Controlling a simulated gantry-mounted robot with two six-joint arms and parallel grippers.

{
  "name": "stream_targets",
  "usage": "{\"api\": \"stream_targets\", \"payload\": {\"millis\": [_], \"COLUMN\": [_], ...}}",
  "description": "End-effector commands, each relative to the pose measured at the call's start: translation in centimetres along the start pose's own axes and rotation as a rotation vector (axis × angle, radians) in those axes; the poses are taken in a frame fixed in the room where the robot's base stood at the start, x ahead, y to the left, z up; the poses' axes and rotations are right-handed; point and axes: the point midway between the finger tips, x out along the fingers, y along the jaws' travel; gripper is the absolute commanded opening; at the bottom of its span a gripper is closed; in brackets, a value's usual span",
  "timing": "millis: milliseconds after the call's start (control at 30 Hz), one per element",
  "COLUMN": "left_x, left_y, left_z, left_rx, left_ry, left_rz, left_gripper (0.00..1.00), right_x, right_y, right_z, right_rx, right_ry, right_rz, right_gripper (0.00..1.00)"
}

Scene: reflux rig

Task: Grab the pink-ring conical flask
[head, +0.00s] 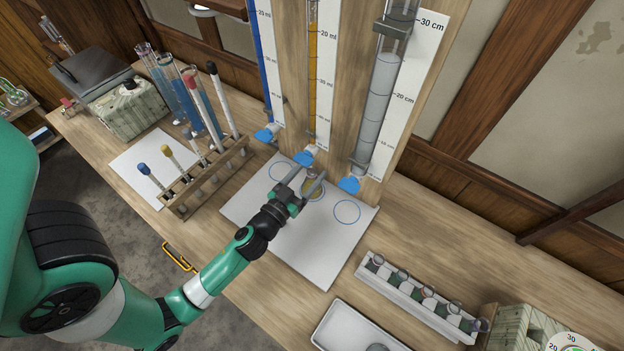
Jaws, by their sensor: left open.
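A small glass flask (313,189) with yellowish liquid stands on the middle blue circle of the white board (285,235), under the orange column's tap. Its ring colour is too small to tell, so I cannot say whether it is the pink-ring conical flask. My left gripper (307,175) is open, with its fingers reaching to either side of the flask; I cannot tell whether they touch it. The gripper hides part of the flask. My right gripper is not in view.
Tall graduated columns with blue taps (349,185) stand just behind the board. A wooden rack (205,180) with tubes is at left. A white rack (418,298) with several small glass vessels and a white tray (345,325) are at right. The board's front is clear.

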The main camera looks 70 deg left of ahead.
Motion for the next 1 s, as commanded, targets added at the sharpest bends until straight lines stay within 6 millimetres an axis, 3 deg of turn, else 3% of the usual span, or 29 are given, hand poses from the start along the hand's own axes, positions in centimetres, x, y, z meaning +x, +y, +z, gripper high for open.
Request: {"api": "stream_targets", "payload": {"millis": [100,300,700,1000], "left_x": [1.2,1.25,1.22,1.22], "left_y": [0.02,0.03,0.03,0.03], "left_z": [-0.07,0.12,0.1,0.1], "left_rx": [-0.001,-0.001,0.0,0.0], "left_ry": [0.0,-0.001,0.0,0.0], "left_rz": [0.001,0.001,0.001,0.001], "left_gripper": [0.67,0.67,0.0,0.0], "right_x": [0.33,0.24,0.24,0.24], "right_y": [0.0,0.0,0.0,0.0], "right_z": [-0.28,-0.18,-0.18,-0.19], "right_rx": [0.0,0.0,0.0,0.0], "right_ry": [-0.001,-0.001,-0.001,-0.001], "right_rz": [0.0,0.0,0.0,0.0], "right_gripper": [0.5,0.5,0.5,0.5]}}
